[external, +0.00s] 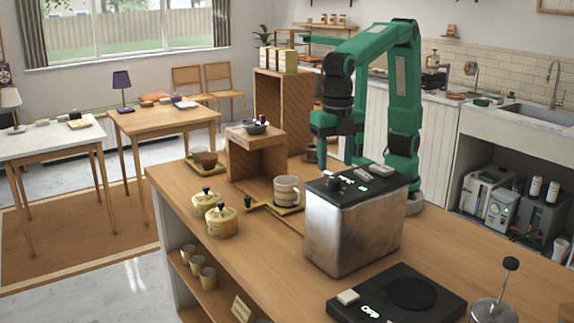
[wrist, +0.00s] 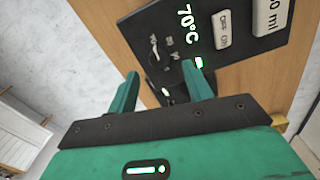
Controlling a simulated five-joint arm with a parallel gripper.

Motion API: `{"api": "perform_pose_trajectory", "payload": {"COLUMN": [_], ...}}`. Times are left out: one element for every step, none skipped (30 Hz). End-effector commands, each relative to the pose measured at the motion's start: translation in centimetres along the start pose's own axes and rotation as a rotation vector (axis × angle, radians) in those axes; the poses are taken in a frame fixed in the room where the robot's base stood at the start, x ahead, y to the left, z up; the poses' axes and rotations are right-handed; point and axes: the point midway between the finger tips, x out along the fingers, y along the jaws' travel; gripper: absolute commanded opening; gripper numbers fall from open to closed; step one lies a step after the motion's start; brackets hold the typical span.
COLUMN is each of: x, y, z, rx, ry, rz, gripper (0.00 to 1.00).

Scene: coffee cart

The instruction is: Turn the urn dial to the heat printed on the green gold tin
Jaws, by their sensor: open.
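The urn (external: 352,225) is a metal box with a black control top on the wooden counter. Its dark dial (external: 334,184) stands up at the left of that top. In the wrist view the black panel (wrist: 215,60) shows a lit "70°C", an OFF/ON switch and a button ending in "0 ml". My gripper (external: 337,140) is above and behind the urn, pointing down. In the wrist view my gripper (wrist: 160,70) is open, its fingers apart over the panel's left part. Several pale gold tins (external: 288,60) stand on a wooden cabinet; their print is too small to read.
A striped mug (external: 287,190) stands left of the urn. Two yellow lidded pots (external: 221,218) are further left. A black scale (external: 405,295) lies in front of the urn. A wooden stand (external: 256,158) with a bowl is behind the mug.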

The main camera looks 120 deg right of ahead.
Motion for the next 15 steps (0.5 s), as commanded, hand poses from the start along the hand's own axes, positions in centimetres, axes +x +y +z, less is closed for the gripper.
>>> {"api": "perform_pose_trajectory", "payload": {"x": [0.7,1.1,1.6,2.0,2.3,2.8,3.1,3.4,3.7,4.0,4.2,4.4,4.5,4.6,4.7], "y": [0.0,0.0,0.0,0.0,0.0,0.0,0.0,0.0,0.0,0.0,0.0,0.0,0.0,0.0,0.0], "z": [0.0,0.0,0.0,0.0,0.0,0.0,0.0,0.0,0.0,0.0,0.0,0.0,0.0,0.0,0.0], "rx": [0.000,0.000,0.000,0.001,0.001,0.001,0.001,0.001,0.001,0.001,0.001,0.001,0.001,0.001,0.001], "ry": [-0.001,-0.001,-0.001,-0.001,-0.001,-0.001,-0.001,-0.001,-0.001,-0.001,-0.001,-0.001,0.000,0.000,0.000], "rz": [-0.002,-0.003,-0.002,-0.002,-0.002,-0.002,-0.003,-0.002,-0.001,-0.002,-0.002,-0.001,0.000,0.000,0.000], "gripper": [0.50,0.50,0.50,0.50,0.50,0.50,0.50,0.50,0.50,0.50,0.50,0.50,0.50,0.50,0.50]}}
